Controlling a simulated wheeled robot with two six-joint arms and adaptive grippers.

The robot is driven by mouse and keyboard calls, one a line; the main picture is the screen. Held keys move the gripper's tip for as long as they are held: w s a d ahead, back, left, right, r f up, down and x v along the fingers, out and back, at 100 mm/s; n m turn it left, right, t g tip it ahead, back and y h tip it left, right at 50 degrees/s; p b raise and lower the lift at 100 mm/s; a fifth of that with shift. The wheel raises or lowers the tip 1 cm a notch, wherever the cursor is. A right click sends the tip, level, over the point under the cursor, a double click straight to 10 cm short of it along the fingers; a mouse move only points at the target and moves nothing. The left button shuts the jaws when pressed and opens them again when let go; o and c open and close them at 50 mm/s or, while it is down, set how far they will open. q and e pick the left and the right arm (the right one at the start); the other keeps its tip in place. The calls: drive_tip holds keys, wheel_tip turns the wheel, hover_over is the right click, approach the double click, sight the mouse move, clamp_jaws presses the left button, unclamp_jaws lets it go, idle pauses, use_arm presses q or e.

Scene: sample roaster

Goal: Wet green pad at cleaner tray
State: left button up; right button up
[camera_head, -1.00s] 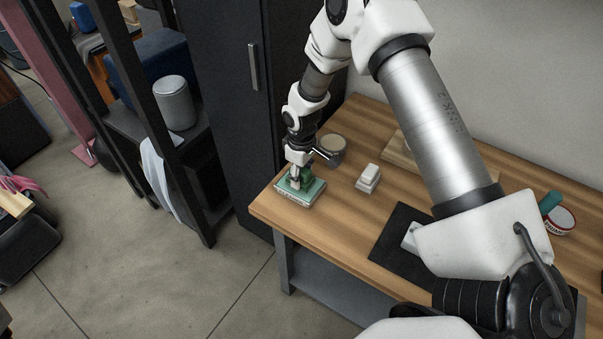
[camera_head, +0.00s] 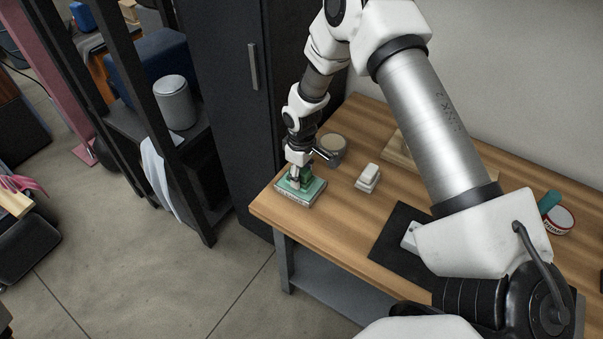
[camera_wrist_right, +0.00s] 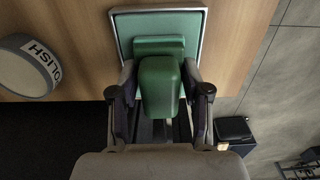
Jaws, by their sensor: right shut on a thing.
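The cleaner tray (camera_head: 289,194), a shallow pale-rimmed tray with a green inside, sits at the table's left corner; it also shows in the right wrist view (camera_wrist_right: 203,40). My right gripper (camera_head: 296,178) points down over it. In the right wrist view the gripper (camera_wrist_right: 160,95) is shut on the green pad (camera_wrist_right: 160,80), by its raised green grip. The pad's flat base (camera_wrist_right: 160,45) is over or in the tray; I cannot tell whether it touches the green surface. The left gripper is not in view.
A round tin marked POLISH (camera_wrist_right: 28,68) stands close by the tray; in the head view it is the tin (camera_head: 333,146) behind. A white block (camera_head: 367,178) and a dark mat (camera_head: 400,243) lie to the right. The table edge is just left of the tray.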

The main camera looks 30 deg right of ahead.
drive_tip(key=shift+f, duration=0.1)
idle(0.3)
wheel_tip(320, 180, up, 7)
drive_tip(key=p, duration=0.6)
idle(0.3)
idle(0.4)
